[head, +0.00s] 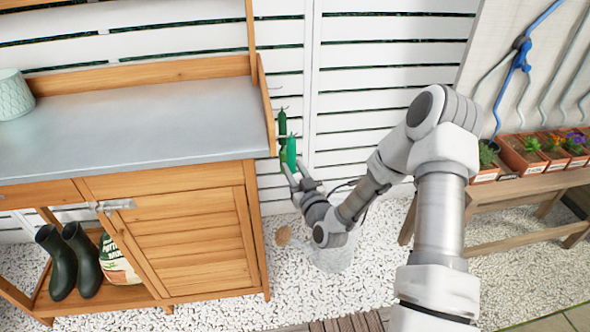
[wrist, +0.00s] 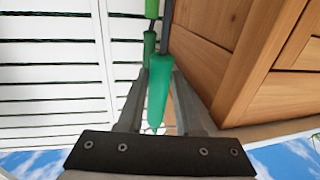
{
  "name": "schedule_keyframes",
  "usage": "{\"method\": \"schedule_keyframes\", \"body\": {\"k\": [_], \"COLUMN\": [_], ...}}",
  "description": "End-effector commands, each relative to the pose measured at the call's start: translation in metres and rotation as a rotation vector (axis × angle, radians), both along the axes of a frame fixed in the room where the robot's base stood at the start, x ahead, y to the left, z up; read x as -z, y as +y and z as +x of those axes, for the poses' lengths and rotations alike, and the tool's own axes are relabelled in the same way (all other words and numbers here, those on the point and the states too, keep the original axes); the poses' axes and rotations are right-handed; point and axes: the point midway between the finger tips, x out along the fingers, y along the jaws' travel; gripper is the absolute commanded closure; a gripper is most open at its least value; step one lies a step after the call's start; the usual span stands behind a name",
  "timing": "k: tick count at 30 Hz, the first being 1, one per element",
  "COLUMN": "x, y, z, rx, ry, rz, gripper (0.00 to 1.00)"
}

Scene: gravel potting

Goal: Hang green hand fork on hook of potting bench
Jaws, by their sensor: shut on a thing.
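A tool with a bright green handle (head: 291,153), which I take as the hand fork, is upright beside the right end of the potting bench (head: 190,215). My gripper (head: 291,168) is shut on this handle. In the wrist view the green handle (wrist: 159,92) lies between my gripper's fingers (wrist: 160,85), with a grey shaft running up from it. The tool's head cannot be made out. Thin hooks (head: 279,109) stick out from the bench's right side; whether the held tool touches one cannot be told.
Another, darker green handle (head: 282,124) is close behind the held one. The bench's wooden side (wrist: 212,40) is near on the right in the wrist view. A white slatted fence (head: 390,65) stands behind. A shelf with potted plants (head: 525,155) is at right.

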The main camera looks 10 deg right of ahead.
Motion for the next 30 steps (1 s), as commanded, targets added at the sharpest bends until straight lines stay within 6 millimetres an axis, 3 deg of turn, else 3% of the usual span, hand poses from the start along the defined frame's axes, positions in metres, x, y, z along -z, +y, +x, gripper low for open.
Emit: {"method": "schedule_keyframes", "body": {"k": [14,15,20,30], "x": [-0.0006,-0.0006,-0.0005,0.0002], "y": [-0.0002,-0.0003,-0.0003,-0.0007], "z": [0.0001,0.0001,0.0000,-0.0017], "rx": [0.000,0.000,0.001,0.001], "ry": [-0.001,-0.001,-0.001,0.002], "rz": [0.000,0.000,0.000,0.000], "gripper": [1.00,0.62,0.33,0.31]}}
